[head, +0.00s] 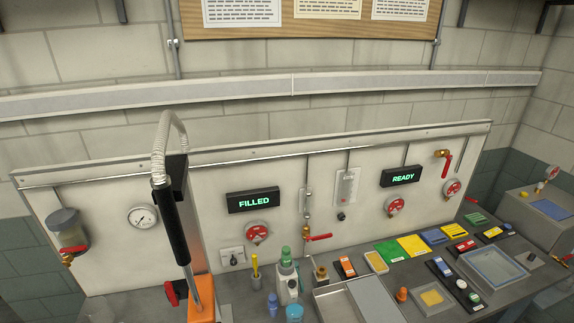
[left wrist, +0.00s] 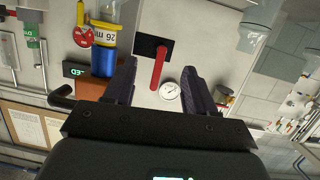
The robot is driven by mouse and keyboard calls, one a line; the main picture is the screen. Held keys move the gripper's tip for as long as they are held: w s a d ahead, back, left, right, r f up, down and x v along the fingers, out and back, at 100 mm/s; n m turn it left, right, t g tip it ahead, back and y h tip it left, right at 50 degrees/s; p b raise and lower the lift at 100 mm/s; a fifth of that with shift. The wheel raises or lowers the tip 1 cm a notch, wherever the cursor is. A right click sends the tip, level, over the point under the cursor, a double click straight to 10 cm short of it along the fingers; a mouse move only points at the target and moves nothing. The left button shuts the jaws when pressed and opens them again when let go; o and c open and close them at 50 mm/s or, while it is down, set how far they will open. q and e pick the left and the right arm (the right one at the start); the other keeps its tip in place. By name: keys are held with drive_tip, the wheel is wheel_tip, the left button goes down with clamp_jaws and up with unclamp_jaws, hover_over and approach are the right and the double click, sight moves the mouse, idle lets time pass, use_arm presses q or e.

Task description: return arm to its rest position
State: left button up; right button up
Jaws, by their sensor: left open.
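My left gripper (left wrist: 159,68) shows in the left wrist view with its two dark fingers spread apart. A red lever (left wrist: 158,72) on a black plate appears between the fingers, and a round gauge (left wrist: 170,90) shows beyond it. I cannot tell how far the lever is from the fingers; no contact is visible. Neither gripper shows in the head view. There, a black upright handle (head: 171,225) with a ribbed hose (head: 163,140) rises above an orange body (head: 202,311). The left wrist view looks tilted.
A wall panel carries a lit FILLED sign (head: 253,200), a READY sign (head: 403,177), a gauge (head: 142,216) and red valves. The bench holds bottles (head: 287,262), colored boxes (head: 411,246) and trays (head: 493,269). A blue and yellow cylinder (left wrist: 104,60) is close beside the left finger.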

use_arm(q)
drive_tip(key=s+d+r+m+g+h+p, duration=0.1)
drive_tip(key=s+d+r+g, duration=0.3)
drive_tip(key=s, duration=0.7)
drive_tip(key=s+d+r+m+g+h+p, duration=0.1)
drive_tip(key=s+d+r+m+g+h, duration=0.1)
drive_tip(key=s+d+r+m+g, duration=0.2)
drive_tip(key=s+d+r+g, duration=0.1)
drive_tip(key=s+g, duration=0.2)
drive_tip(key=s, duration=0.5)
drive_tip(key=shift+s+d+r+h, duration=0.2)
drive_tip(key=shift+d+h, duration=0.05)
drive_tip(key=shift+h, duration=0.05)
